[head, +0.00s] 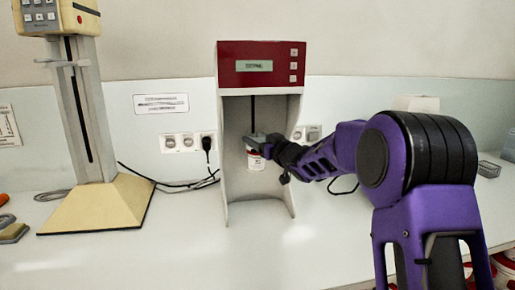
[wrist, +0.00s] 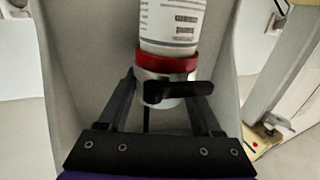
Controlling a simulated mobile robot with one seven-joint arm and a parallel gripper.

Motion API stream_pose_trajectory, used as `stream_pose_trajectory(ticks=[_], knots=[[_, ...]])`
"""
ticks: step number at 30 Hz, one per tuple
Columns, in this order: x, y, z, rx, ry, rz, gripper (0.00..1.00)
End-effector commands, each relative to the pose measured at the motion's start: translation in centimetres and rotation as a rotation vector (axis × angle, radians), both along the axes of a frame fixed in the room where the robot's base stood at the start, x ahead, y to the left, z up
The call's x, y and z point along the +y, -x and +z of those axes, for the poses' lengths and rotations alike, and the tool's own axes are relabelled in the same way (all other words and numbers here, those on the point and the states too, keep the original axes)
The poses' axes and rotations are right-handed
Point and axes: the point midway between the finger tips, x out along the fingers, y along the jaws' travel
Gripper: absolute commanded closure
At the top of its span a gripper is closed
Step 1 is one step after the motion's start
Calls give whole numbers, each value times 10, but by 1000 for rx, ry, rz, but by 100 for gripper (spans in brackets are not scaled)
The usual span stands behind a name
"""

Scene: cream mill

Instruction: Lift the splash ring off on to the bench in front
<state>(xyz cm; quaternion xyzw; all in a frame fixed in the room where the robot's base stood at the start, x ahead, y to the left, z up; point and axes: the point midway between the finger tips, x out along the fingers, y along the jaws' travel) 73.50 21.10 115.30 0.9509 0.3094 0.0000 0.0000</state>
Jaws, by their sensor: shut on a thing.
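The splash ring, which I take to be the silver collar (wrist: 180,74) with a black lever, sits against the red band (wrist: 181,60) of the white labelled jar (wrist: 172,22). My gripper (wrist: 165,88) has a finger on each side of this collar and is shut on it. In the head view my gripper (head: 258,139) reaches into the mill (head: 261,63) from the right, and the jar (head: 256,164) shows just below it, upright. The fingers and arm partly hide the collar there. I cannot tell whether collar and jar are apart.
The mill has a red display head, a thin vertical shaft and side walls close around my gripper. The white bench (head: 190,245) in front of it is clear. A beige stand (head: 105,200) is on the left, and black cables (head: 180,185) lie behind it.

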Motion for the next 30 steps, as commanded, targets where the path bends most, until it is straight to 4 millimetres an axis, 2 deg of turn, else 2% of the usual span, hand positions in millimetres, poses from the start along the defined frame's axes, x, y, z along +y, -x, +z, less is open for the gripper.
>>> stream_pose_trajectory(ticks=[30], knots=[[0,0,20,0,0,0,96]])
